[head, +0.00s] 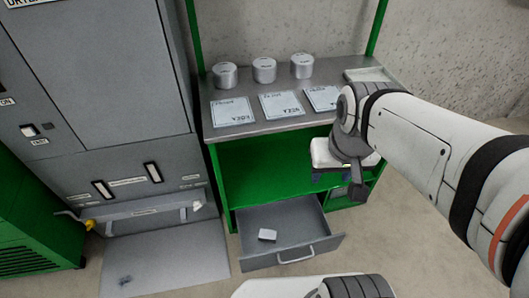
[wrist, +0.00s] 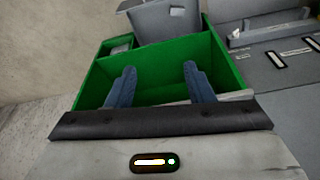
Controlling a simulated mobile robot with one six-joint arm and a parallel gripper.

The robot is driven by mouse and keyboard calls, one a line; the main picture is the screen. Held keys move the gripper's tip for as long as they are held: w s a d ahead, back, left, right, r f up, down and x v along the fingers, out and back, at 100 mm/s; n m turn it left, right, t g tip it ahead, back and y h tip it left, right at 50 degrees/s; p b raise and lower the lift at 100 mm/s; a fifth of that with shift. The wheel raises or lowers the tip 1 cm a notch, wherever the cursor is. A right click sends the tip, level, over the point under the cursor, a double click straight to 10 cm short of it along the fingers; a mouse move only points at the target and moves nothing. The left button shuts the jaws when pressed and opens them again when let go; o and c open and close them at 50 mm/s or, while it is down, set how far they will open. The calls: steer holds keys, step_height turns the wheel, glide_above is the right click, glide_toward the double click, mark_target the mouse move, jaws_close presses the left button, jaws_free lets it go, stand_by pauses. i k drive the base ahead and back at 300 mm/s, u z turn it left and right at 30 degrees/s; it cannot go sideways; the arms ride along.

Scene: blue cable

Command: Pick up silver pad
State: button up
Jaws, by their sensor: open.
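A small silver pad (head: 267,235) lies flat inside the open grey drawer (head: 330,240), towards its left side. My gripper (head: 335,178) is in front of the right part of the green workbench, above and to the right of the drawer, well apart from the pad. In the wrist view my gripper (wrist: 160,68) shows two blue fingers spread wide with nothing between them. The drawer (wrist: 140,22) is at the top of that view, beyond the fingertips.
The green workbench (head: 250,172) has several labelled cards and three silver canisters (head: 264,70) on its grey top. A grey machine (head: 100,90) stands at left, with a low flap (head: 165,262) on the floor before it. The floor around the drawer's front is clear.

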mark_target(269, 236)
steer(key=z, duration=0.3)
steer(key=k, duration=0.2)
steer(key=u, duration=2.75)
steer(key=k, duration=1.05)
steer(key=z, duration=1.45)
steer(key=i, duration=1.05)
